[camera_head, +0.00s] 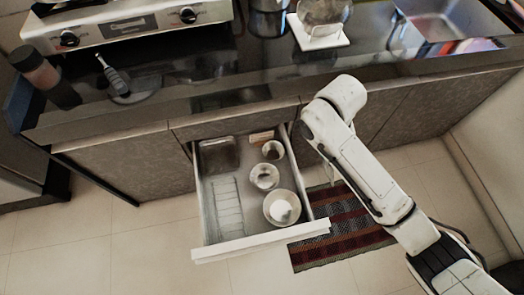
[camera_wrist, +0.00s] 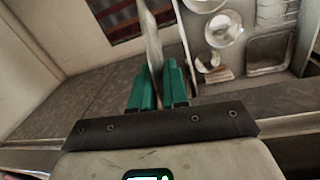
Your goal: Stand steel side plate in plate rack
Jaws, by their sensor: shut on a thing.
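My gripper (camera_wrist: 157,75) has two green fingers, shut on a thin, pale grey plate. The steel side plate (camera_wrist: 152,38) shows nearly edge-on between the fingers and extends beyond their tips. The plate is apart from the rack, left of the drawer in the wrist view.
The open drawer (camera_head: 262,241) also holds a dark tray (camera_head: 219,154) and several bowls, including a large one (camera_head: 272,207) at front right. A striped rug (camera_head: 345,215) lies on the floor right of it. The counter (camera_head: 215,66) runs behind; a pan (camera_head: 130,88) rests there.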

